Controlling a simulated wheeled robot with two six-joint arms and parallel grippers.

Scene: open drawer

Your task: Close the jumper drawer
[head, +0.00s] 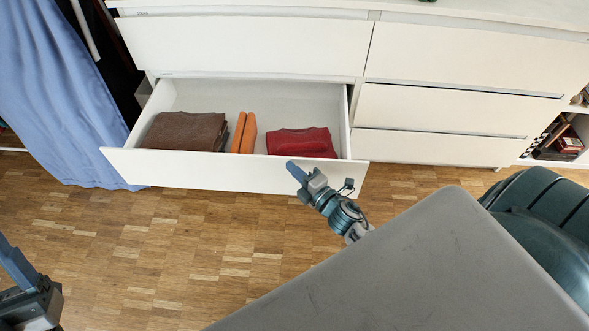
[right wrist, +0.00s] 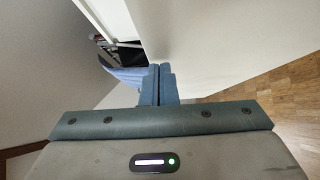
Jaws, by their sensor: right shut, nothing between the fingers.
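The jumper drawer (head: 220,174) is the bottom left drawer of a white dresser, and it is pulled out. A folded brown garment (head: 183,131), an upright orange folded one (head: 243,133) and a folded red one (head: 301,142) lie in it. My right gripper (head: 292,170) is shut and empty at the right part of the drawer front; whether it touches is unclear. Its blue fingers (right wrist: 158,86) show together in the right wrist view, beside a large white surface. My left gripper (head: 18,268) is partly visible at the lower left, away from the drawer; its opening is unclear.
The other dresser drawers (head: 245,45) are shut. A blue cloth (head: 55,100) hangs left of the drawer. A shelf with items (head: 565,143) stands at the right. The wooden floor (head: 190,240) in front of the drawer is clear.

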